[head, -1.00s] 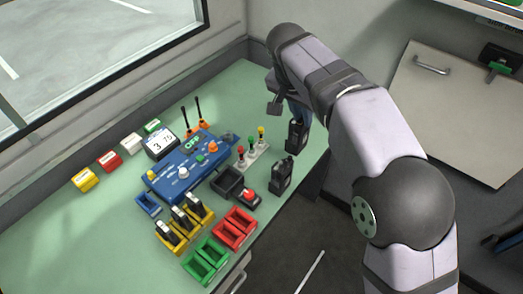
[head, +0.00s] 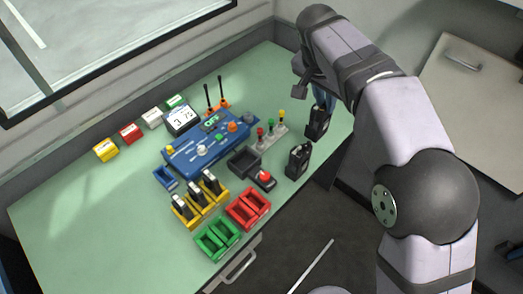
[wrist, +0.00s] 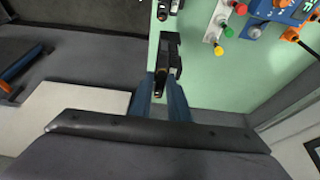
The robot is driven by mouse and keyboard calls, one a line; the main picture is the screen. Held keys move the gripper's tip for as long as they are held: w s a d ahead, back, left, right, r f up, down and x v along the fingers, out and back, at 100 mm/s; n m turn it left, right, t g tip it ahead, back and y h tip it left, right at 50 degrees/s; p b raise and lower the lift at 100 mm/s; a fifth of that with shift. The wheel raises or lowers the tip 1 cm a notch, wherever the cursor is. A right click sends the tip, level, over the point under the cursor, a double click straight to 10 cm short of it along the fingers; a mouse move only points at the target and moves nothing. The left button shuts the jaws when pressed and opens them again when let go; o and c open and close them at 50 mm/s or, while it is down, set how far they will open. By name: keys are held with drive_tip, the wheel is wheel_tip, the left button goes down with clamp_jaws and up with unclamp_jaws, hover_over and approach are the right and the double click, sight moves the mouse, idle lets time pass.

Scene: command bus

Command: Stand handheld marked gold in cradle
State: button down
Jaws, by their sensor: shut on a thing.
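My gripper (head: 322,101) is shut on a black handheld (head: 317,123) near the right edge of the green table. The blue fingers (wrist: 160,96) close around it in the wrist view, where the held handheld (wrist: 171,47) points away from me. I cannot tell whether it is lifted off the table. A small orange-gold spot shows near the fingers, but I cannot read it as a mark. A second black handheld (head: 298,161) stands apart, nearer the front edge. The yellow cradle (head: 186,221) holds several handhelds upright. The red cradle (head: 262,212) and green cradle (head: 230,243) look empty.
A blue console (head: 207,153) lies mid-table. A black open tray (head: 243,161), a red-button box (head: 264,180) and a strip of coloured levers (head: 270,137) lie between it and the handhelds. Small coloured boxes (head: 131,132) line the window side. The near left table is clear.

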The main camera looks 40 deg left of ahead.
drive_tip(key=shift+r, duration=0.1)
drive_tip(key=shift+s+a+r, duration=0.15)
drive_tip(key=shift+a+r, duration=0.05)
drive_tip(key=s+a+p, duration=0.6)
drive_tip(key=s+p, duration=0.1)
drive_tip(key=s, duration=0.1)
drive_tip(key=s+a+f+p, duration=0.1)
drive_tip(key=s+a+p, duration=0.4)
drive_tip(key=s+p, duration=0.3)
drive_tip(key=shift+s+a+f, duration=0.3)
drive_tip(key=shift+s+a, duration=0.05)
drive_tip(key=shift+s, duration=0.4)
